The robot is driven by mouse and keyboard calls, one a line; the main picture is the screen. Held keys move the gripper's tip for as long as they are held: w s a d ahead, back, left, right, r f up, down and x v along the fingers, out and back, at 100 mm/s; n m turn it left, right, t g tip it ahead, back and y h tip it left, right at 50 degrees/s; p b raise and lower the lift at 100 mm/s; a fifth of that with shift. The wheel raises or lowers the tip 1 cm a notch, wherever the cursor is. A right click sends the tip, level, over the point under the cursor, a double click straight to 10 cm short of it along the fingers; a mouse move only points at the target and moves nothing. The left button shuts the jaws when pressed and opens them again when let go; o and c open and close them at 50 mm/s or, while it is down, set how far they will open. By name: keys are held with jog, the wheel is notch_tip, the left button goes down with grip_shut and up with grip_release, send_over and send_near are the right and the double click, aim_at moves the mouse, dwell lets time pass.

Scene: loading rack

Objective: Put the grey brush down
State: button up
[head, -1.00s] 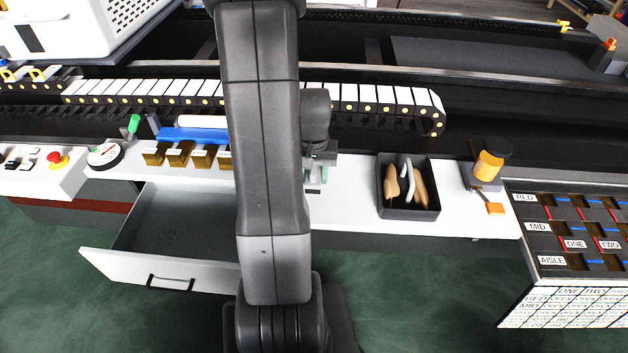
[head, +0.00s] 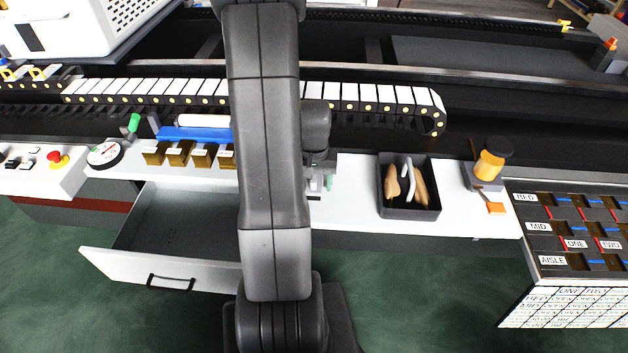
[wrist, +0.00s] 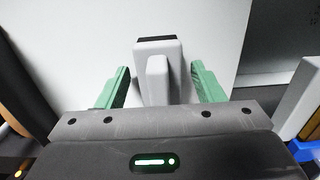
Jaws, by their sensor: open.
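The grey brush (wrist: 158,55) is a pale grey block with a raised grip and a dark far end. In the wrist view it stands between the two green fingers of my gripper (wrist: 160,72), over the white counter. The fingers are open, with a gap on each side of the brush. I cannot tell for sure whether its underside touches the counter. In the head view my arm hides most of my gripper (head: 320,184), which is low at the white counter (head: 352,190), left of the black tray.
The black tray (head: 409,211) holds several tan and grey pieces. An amber-topped device (head: 490,163) stands right of it. An open drawer (head: 160,267) juts out at left front. Brown blocks (head: 178,158) and a blue bar (head: 190,134) are behind it. The counter beside the tray is clear.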

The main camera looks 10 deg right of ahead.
notch_tip(320, 180, up, 12)
jog(key=shift+r, duration=0.15)
dwell(0.5)
dwell(0.3)
notch_tip(320, 180, down, 13)
jog(key=shift+r, duration=0.5)
dwell(0.5)
